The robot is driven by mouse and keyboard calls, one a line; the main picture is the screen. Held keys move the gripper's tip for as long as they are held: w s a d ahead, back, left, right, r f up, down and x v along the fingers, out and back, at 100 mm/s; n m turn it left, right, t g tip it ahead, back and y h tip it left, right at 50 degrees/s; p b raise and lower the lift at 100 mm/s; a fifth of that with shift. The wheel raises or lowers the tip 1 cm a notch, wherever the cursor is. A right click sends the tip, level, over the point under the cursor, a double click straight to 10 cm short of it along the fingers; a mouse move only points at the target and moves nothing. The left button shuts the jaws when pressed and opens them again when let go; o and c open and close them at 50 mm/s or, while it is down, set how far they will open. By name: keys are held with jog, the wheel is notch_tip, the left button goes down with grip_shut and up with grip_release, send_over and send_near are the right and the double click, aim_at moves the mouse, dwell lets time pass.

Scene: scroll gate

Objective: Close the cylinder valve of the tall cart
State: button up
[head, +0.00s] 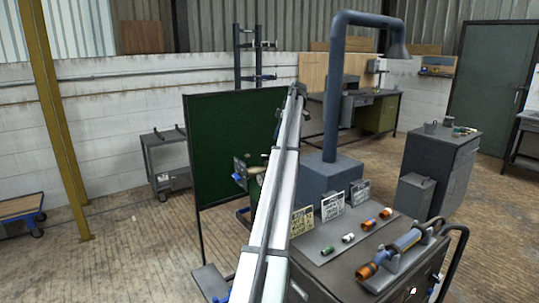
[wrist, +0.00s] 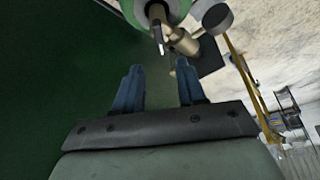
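In the wrist view, the two blue fingers of my gripper (wrist: 158,68) stand apart with nothing between them. Just beyond the fingertips is the rounded green top of a cylinder (wrist: 133,12), cut off by the frame's upper edge. A brass-coloured valve (wrist: 184,42) sticks out beside it, with a round dark grey knob (wrist: 217,18) close to it. The fingers look apart from the valve. I cannot tell from this view which way the valve is turned. In the head view, my arm covers the middle, and the gripper and cylinder cannot be made out clearly.
A green screen (head: 228,130) stands close behind my arm. To its right are a bench (head: 345,268) with small coloured fittings and a blue-grey extraction pipe (head: 334,95). A grey cabinet (head: 440,165) stands further right.

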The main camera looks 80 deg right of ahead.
aim_at(268, 158)
jog(key=x, duration=1)
jog(key=shift+w+f, duration=0.1)
jog(key=shift+f, duration=0.15)
grip_shut()
